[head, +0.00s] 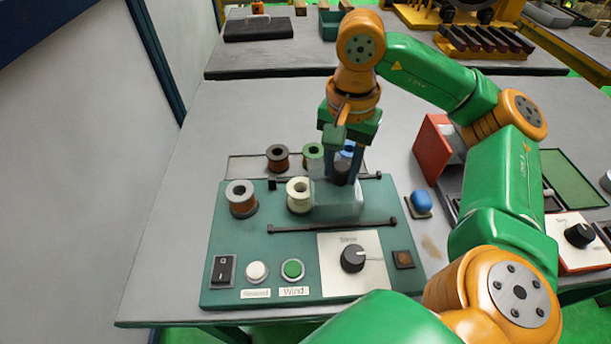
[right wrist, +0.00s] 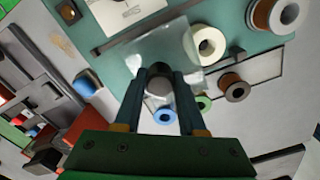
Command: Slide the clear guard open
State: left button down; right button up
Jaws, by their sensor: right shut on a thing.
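The clear guard (head: 336,200) is a see-through box on the teal winding panel (head: 228,282), between two dark rails. It also shows in the right wrist view (right wrist: 172,42). My right gripper (head: 342,172) reaches down from above and is shut on the guard's dark round knob (head: 341,172). In the right wrist view its two fingers (right wrist: 159,90) stand on either side of the knob. A white spool (head: 298,195) stands at the guard's left edge. What lies under the guard is partly hidden by the gripper. My left gripper is not in view.
A copper spool (head: 241,199) stands on the panel's left. Brown (head: 277,158), green (head: 313,153) and blue spools stand behind. The panel front has a rocker switch (head: 223,270), white and green buttons and a dial (head: 353,258). A blue knob (head: 421,202) is right of the panel.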

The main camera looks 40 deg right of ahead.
jog(key=shift+s+d+b, duration=0.25)
jog(key=shift+s+d, duration=0.35)
jog(key=shift+d, duration=0.4)
jog(key=shift+s+d+b, duration=0.2)
jog(key=shift+s+d, duration=0.4)
jog(key=shift+d, duration=0.35)
jog(key=o, duration=0.9)
jog(key=shift+d, duration=0.1)
jog(key=shift+o, duration=0.2)
notch_tip(320, 180, up, 6)
jog(key=p, duration=0.6)
